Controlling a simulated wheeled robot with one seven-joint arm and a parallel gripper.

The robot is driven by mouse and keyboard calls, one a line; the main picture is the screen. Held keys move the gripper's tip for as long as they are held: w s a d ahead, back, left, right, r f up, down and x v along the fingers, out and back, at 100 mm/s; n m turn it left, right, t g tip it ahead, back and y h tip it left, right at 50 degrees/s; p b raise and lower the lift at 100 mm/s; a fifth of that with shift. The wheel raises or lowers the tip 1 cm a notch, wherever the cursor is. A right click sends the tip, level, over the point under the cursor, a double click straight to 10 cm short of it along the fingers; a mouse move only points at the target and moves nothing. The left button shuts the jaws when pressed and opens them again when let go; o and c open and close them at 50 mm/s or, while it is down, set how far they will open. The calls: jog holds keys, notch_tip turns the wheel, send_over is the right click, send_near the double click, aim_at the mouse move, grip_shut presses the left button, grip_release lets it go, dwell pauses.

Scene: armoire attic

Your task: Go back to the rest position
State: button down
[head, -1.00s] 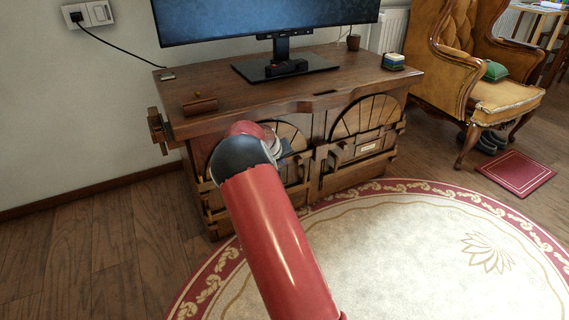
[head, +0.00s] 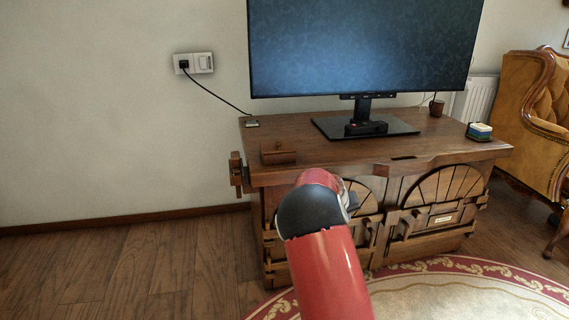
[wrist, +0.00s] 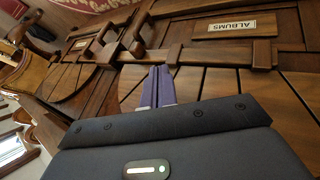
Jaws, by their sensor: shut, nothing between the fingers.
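My gripper shows in the wrist view (wrist: 157,88), with its two purple-grey fingers together and nothing between them. The fingers point toward the wooden front of the cabinet (wrist: 215,85). In the head view my red arm reaches up from the bottom toward the front of the wooden cabinet (head: 330,150), and the dark joint of the arm hides part of the left door. My gripper is mostly hidden behind the arm there.
A monitor (head: 365,45) stands on the cabinet with a small dark box at its base. A wooden block (head: 278,156) and a stack of coloured pads (head: 479,131) lie on top. An armchair (head: 535,120) is at right. Bare floor (head: 130,270) lies open at left.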

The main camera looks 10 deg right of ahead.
jog(key=s+a+r+y+p, duration=0.25)
jog(key=s+a+r, duration=0.35)
jog(key=s+r, duration=0.45)
jog(key=s+a+r+y+p, duration=0.25)
jog(key=s+a+r, duration=0.25)
jog(key=s+r, duration=0.55)
jog(key=s+a+r+p, duration=0.1)
jog(key=s+a, duration=0.3)
jog(key=s, duration=0.7)
jog(key=s+a+n+p, duration=0.1)
jog(key=s+a, duration=0.2)
jog(key=s, duration=0.8)
jog(key=shift+a+r+t+y, duration=0.3)
jog(key=shift+a+r+t, duration=0.05)
jog(key=shift+t, duration=0.05)
